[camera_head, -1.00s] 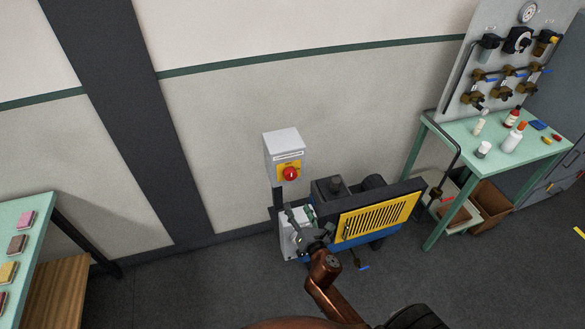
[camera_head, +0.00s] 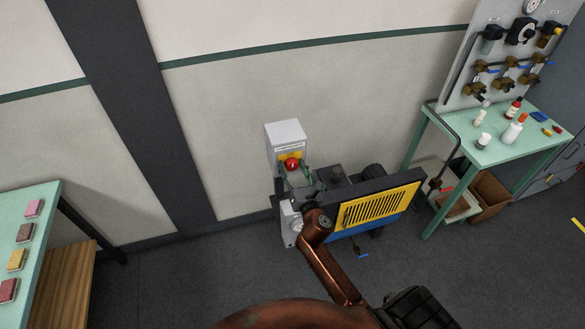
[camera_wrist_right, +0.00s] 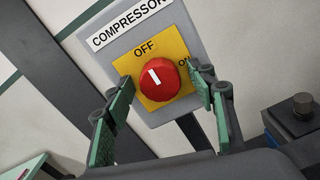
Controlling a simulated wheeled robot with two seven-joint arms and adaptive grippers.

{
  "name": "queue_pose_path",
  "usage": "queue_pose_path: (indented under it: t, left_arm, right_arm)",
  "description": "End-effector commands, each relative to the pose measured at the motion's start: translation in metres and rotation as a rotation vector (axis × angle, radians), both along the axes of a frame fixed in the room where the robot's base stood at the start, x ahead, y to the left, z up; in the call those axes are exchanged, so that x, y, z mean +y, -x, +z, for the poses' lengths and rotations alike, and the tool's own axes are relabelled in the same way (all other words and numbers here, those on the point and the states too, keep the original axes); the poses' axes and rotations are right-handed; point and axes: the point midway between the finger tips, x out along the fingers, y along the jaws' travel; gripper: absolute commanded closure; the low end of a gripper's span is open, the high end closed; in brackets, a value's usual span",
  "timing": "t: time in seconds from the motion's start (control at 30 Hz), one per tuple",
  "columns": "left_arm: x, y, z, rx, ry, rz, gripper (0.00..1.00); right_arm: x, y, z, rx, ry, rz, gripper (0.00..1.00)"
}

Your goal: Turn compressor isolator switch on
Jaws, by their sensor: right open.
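The compressor isolator switch is a grey box (camera_head: 286,133) on a post. Its red round knob (camera_wrist_right: 158,78) sits on a yellow plate (camera_wrist_right: 153,55) marked OFF and ON, under a COMPRESSOR label (camera_wrist_right: 128,24). The knob's white mark points up toward OFF. The knob also shows in the head view (camera_head: 291,164). My right gripper (camera_wrist_right: 160,92) is open, with one green finger on each side of the knob and a gap to it on both sides. In the head view the right gripper (camera_head: 294,172) is just below the knob. My left gripper is not in view.
The compressor with its yellow grille (camera_head: 380,204) stands right of and below the switch. A green table (camera_head: 480,152) with bottles is at the right, under a valve panel (camera_head: 500,60). Another green table (camera_head: 35,225) is at the left. Wall lies behind the switch.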

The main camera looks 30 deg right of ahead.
Motion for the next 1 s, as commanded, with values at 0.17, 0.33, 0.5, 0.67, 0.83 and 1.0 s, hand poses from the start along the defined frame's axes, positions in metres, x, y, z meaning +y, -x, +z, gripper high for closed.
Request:
queue_pose_path:
  t: [0.17, 0.33, 0.5, 0.67, 0.83, 1.0]
  left_arm:
    - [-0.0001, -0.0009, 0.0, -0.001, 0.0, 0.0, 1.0]
    - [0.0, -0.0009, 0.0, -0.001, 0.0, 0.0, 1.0]
    - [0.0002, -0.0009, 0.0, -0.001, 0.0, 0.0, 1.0]
    - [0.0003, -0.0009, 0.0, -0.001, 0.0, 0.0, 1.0]
    - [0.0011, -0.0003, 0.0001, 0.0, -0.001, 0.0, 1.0]
    - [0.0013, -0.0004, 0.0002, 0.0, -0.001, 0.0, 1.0]
  right_arm:
    - [0.0002, 0.0001, -0.0003, 0.0, 0.0, 0.0, 0.49]
    - [0.0004, 0.0001, -0.0003, 0.0, -0.001, 0.0, 0.61]
    - [0.0005, 0.0002, -0.0003, 0.0, -0.001, 0.0, 0.72]
    - [0.0005, 0.0002, -0.0003, 0.001, -0.001, 0.0, 0.83]
    - [0.0023, 0.0003, -0.0004, 0.0, -0.001, 0.001, 0.91]
    - [0.0012, 0.0001, -0.0004, -0.004, -0.02, 0.002, 0.91]
